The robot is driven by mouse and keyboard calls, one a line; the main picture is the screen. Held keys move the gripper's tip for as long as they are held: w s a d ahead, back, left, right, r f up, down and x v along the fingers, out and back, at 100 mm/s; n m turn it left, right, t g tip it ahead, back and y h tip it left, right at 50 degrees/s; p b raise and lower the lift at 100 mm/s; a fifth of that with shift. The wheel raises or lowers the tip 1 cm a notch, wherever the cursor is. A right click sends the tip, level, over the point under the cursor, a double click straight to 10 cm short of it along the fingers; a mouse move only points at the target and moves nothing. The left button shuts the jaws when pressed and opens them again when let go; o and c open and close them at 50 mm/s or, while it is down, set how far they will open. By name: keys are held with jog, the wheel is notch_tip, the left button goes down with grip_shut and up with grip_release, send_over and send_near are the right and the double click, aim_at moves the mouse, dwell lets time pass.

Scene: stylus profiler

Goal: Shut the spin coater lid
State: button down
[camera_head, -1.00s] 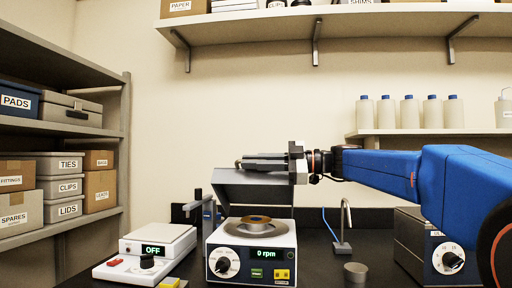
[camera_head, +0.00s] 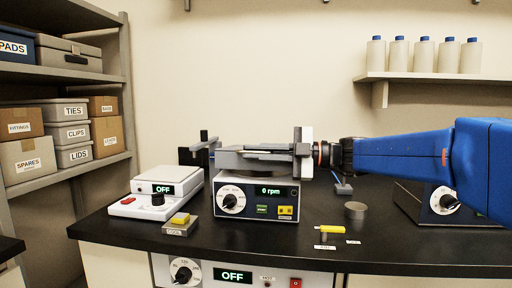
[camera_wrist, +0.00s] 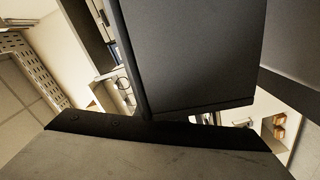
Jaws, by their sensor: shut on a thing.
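The spin coater (camera_head: 257,200) stands on the black bench in the head view, a white box with a dial and a display reading 0 rpm. Whether the lid touches all around cannot be told. My gripper (camera_head: 258,151) reaches in from the right at lid height and is shut on the lid. Its fingers partly hide the lid. In the wrist view large dark and grey surfaces fill the picture close up.
A hotplate-like white unit (camera_head: 168,183) showing OFF stands left of the coater. A small block with a yellow top (camera_head: 180,219) sits before it. A metal cylinder (camera_head: 355,210) and a yellow tool (camera_head: 331,230) lie to the right. The bench front is mostly clear.

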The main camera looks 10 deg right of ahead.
dwell(0.3)
jog(key=c, duration=1.8)
grip_release()
jog(key=shift+c, duration=0.2)
jog(key=shift+d, duration=0.1)
jog(key=v, duration=1.7)
jog(key=shift+d, duration=0.1)
